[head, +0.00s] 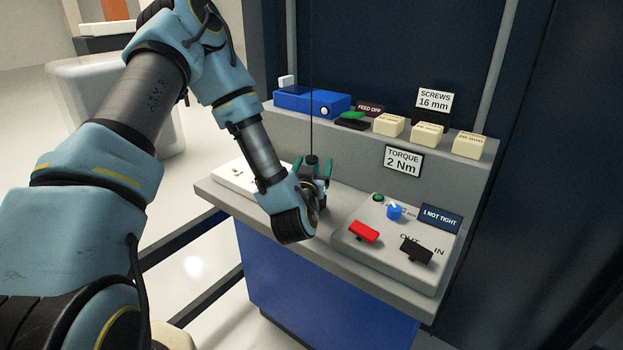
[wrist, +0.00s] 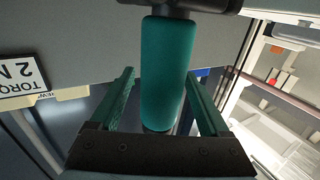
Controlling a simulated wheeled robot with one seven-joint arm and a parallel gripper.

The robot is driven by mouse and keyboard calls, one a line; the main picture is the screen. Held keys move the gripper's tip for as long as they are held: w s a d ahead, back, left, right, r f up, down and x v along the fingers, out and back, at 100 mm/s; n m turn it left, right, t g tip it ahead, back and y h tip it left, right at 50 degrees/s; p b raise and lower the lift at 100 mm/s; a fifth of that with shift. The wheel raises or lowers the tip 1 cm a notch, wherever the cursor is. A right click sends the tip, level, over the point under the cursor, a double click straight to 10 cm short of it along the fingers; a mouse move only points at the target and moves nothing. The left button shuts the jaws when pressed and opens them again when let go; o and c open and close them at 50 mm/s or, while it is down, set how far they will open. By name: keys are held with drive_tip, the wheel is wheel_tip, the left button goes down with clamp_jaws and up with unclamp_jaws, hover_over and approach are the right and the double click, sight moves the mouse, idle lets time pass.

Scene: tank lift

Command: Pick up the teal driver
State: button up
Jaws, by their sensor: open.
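The teal driver (wrist: 165,70) is an upright-looking cylinder with a dark fitting at one end. In the wrist view it stands between the two green fingers of my gripper (wrist: 160,88). The fingers are apart, one on each side of the driver, with a visible gap on the left; contact on the right is hard to tell. In the head view my gripper (head: 312,171) is above the bench, around the lower end of a thin hanging cord. There the driver is mostly hidden by my gripper; only a dark top shows.
The grey bench (head: 215,192) carries a control box (head: 385,262) with red and black switches to the right of my gripper. A white panel (head: 238,178) lies to the left. A shelf behind holds a blue case (head: 305,101) and several cream boxes (head: 388,126).

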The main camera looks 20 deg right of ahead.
clamp_jaws()
idle(0.5)
wheel_tip(320, 180, up, 10)
drive_tip(key=b, duration=0.1)
idle(0.9)
